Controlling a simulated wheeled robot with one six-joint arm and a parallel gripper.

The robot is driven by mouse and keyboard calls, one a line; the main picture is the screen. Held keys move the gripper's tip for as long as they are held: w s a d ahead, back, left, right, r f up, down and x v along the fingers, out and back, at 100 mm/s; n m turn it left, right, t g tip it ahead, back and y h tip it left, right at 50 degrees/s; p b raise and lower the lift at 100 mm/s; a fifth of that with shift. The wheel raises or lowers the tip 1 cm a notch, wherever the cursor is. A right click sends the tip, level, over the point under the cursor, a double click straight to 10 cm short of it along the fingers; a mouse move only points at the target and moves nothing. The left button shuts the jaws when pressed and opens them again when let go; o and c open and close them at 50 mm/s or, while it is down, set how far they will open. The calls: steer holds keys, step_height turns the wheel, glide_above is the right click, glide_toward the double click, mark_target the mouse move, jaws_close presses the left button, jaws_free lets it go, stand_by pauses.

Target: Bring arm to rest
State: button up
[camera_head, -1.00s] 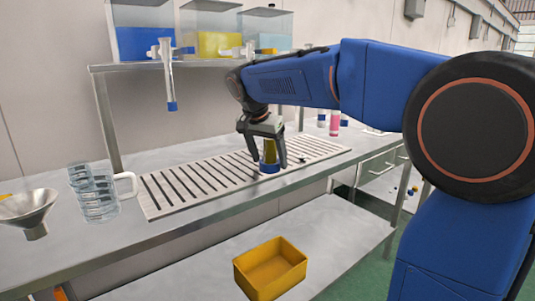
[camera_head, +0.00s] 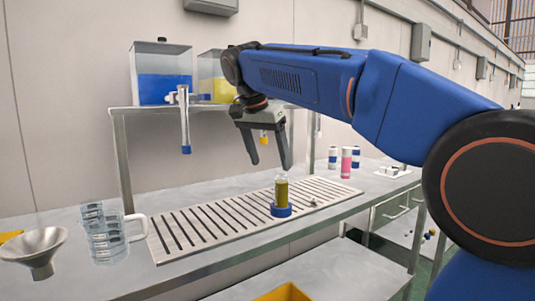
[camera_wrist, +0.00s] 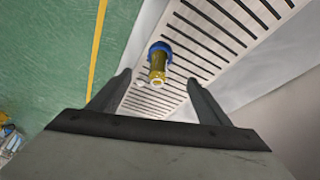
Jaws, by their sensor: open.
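My gripper (camera_head: 270,165) is open and empty, pointing down above the slotted drain grate (camera_head: 205,222) on the bench. A clear container with olive-yellow contents (camera_head: 281,192) stands upright in a blue ring base (camera_head: 281,211) on the grate, below my fingers and apart from them. In the wrist view, the container (camera_wrist: 157,66) and its blue base (camera_wrist: 160,48) show beyond the gap between my two fingers (camera_wrist: 157,95). My arm reaches in from the right.
A metal funnel (camera_head: 38,250) and stacked clear measuring jugs (camera_head: 108,235) stand at the bench's left. Tanks with blue (camera_head: 163,88) and yellow liquid sit on the shelf, with a dispenser tube (camera_head: 184,125) hanging down. Small bottles (camera_head: 346,162) stand right. A yellow bin (camera_head: 284,292) is below.

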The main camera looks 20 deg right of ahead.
steer(key=shift+s+a+r, duration=0.2)
steer(key=shift+a+r, duration=0.05)
steer(key=shift+r, duration=0.4)
steer(key=s+d+f+n+y, duration=0.1)
steer(key=s+d+f+n, duration=0.1)
steer(key=s+f, duration=0.8)
steer(key=s+d+f+n+t+y, duration=0.1)
steer(key=s+d+f+n, duration=0.2)
steer(key=s+f, duration=0.6)
steer(key=s+d+f+n+t+y, duration=0.1)
steer(key=s+d+f+n, duration=0.2)
steer(key=s+f, duration=0.7)
step_height(320, 180, down, 5)
steer(key=shift+s+r+n+y, duration=0.1)
steer(key=shift+s+n+y, duration=0.25)
steer(key=shift+n, duration=0.75)
